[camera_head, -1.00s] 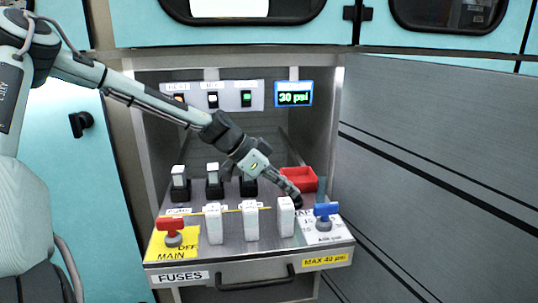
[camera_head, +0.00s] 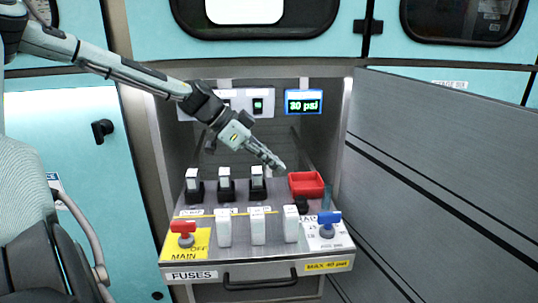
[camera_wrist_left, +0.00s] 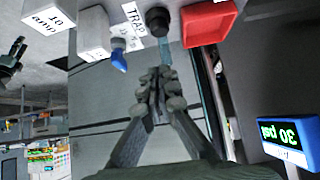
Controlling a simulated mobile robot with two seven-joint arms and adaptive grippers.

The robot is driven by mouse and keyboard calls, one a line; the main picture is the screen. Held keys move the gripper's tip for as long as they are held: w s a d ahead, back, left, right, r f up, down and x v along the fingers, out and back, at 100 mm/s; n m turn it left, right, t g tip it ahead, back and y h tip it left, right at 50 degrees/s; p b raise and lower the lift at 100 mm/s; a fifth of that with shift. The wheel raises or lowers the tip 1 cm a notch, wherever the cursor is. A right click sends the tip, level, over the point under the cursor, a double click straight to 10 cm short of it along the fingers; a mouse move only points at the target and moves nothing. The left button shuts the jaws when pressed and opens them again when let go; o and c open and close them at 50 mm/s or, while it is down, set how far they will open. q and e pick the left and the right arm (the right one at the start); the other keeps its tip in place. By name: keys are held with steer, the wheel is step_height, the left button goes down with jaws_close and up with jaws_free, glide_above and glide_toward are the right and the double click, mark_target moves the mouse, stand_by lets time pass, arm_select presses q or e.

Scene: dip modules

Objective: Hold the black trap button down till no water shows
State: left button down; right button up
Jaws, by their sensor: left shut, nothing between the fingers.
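The black trap button (camera_head: 302,204) sits on the sloping panel, behind the blue-handled valve and in front of the red tray. It also shows in the left wrist view (camera_wrist_left: 157,21), beside the TRAP label. A narrow blue-tinted tube (camera_head: 327,195) stands right of the button; it shows partly in the left wrist view (camera_wrist_left: 165,52), and I cannot tell a water level in it. My left gripper (camera_head: 283,168) is shut and empty, above the panel and apart from the button. Its closed fingertips also show in the left wrist view (camera_wrist_left: 160,76). My right gripper is out of view.
The red tray (camera_head: 306,184) is close to my left fingertips. A blue valve (camera_head: 329,218), white fuse blocks (camera_head: 258,227), a red MAIN switch (camera_head: 182,229) and black-based holders (camera_head: 226,190) fill the panel. The display (camera_head: 304,102) reads 30 psi. A grey wall (camera_head: 445,180) bounds the right.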

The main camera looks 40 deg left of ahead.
arm_select(q)
steer(key=shift+v, duration=1)
